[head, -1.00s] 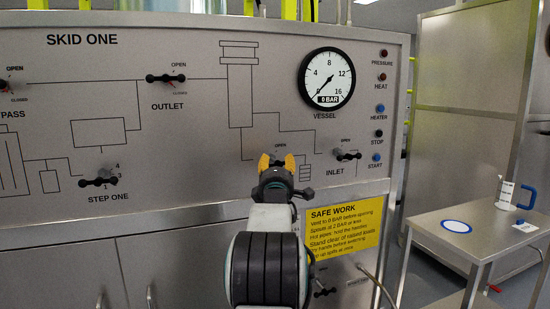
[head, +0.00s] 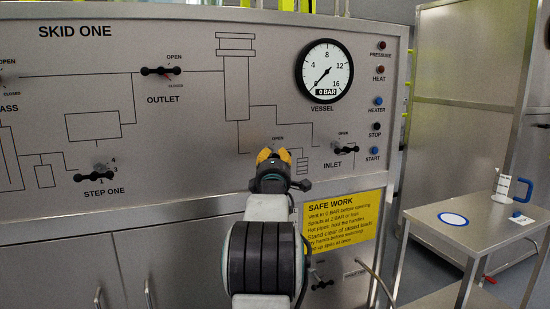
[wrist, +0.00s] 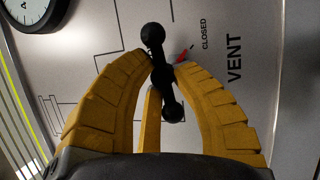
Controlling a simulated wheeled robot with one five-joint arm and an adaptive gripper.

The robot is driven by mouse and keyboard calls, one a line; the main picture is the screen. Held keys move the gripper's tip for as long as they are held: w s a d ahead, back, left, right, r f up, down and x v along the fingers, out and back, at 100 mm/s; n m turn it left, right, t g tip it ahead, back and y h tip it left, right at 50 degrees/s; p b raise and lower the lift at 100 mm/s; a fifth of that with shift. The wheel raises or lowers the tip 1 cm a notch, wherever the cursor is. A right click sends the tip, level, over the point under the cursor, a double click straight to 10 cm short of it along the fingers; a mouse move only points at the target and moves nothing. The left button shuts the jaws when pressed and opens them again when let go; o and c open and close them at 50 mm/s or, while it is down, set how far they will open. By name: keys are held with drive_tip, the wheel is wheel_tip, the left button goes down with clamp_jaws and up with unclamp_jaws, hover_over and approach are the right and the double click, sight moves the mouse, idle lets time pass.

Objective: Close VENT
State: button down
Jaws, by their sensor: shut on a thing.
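The VENT handle (wrist: 153,36) is a black bar with round knobs at its ends, on the steel panel in the wrist view. The word VENT and a CLOSED mark stand to its right, and a small red pointer (wrist: 182,56) lies beside it. My gripper (wrist: 161,66) has its yellow fingers closed around the middle of the handle. In the head view my gripper (head: 273,157) is at the panel, below the vessel drawing, and hides most of the handle and its label. An OPEN mark shows just above it.
The INLET handle (head: 338,148) is close on the right. The OUTLET handle (head: 161,71) and STEP ONE handle (head: 97,172) are to the left. The vessel gauge (head: 324,70) reads 0 BAR. A yellow safety sign (head: 343,225) is below right. A steel table (head: 470,236) stands at right.

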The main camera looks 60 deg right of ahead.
drive_tip(key=shift+f+b, duration=0.25)
drive_tip(key=shift+b, duration=0.6)
drive_tip(key=shift+s+d+r+m+y+b, duration=0.1)
drive_tip(key=shift+r+m+y+b, duration=0.15)
drive_tip(key=shift+m+b, duration=0.45)
drive_tip(key=c, duration=1)
unclamp_jaws()
drive_tip(key=shift+v, duration=6)
